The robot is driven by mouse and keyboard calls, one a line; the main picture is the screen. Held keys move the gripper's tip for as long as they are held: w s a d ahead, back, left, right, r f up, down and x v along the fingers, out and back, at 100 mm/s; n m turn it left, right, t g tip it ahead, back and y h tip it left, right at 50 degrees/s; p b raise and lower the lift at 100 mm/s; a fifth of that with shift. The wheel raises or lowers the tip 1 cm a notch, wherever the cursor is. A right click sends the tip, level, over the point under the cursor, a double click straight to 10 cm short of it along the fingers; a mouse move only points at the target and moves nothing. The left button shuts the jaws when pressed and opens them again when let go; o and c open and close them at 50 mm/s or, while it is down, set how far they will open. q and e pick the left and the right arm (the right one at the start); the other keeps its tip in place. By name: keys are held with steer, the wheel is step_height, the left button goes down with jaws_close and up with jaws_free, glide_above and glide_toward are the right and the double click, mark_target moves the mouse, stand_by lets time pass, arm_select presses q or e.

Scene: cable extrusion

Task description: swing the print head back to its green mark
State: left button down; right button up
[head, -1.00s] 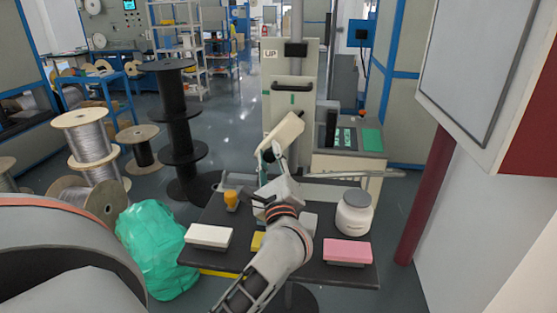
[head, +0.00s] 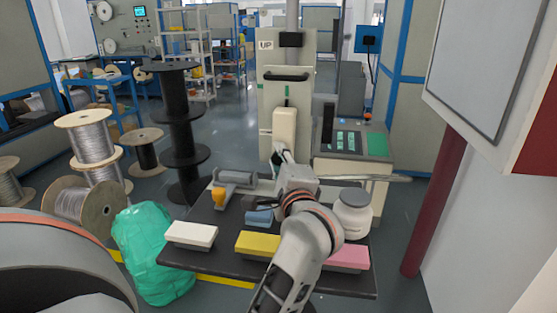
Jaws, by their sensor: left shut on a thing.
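The print head (head: 285,128) is a beige, rounded block on the front of the grey-white machine column. It hangs close to upright, its top end just below a small green mark (head: 287,91). My left gripper (head: 280,157) is at the print head's lower end and is shut on it. The exact grip is small and partly hidden by my own wrist. My right gripper is not in view.
A dark table (head: 190,259) in front holds a white block (head: 191,234), a yellow block (head: 257,245), a pink block (head: 349,257), a blue block (head: 259,217) and a white jar (head: 353,213). A control panel (head: 350,141) stands right of the column. A green bag (head: 152,250) lies left.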

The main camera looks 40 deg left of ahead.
arm_select(q)
steer(key=shift+w+d, duration=0.1)
stand_by(0.4)
steer(key=c, duration=1.7)
jaws_free()
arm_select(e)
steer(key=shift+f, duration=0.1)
arm_select(q)
steer(key=shift+r, duration=0.15)
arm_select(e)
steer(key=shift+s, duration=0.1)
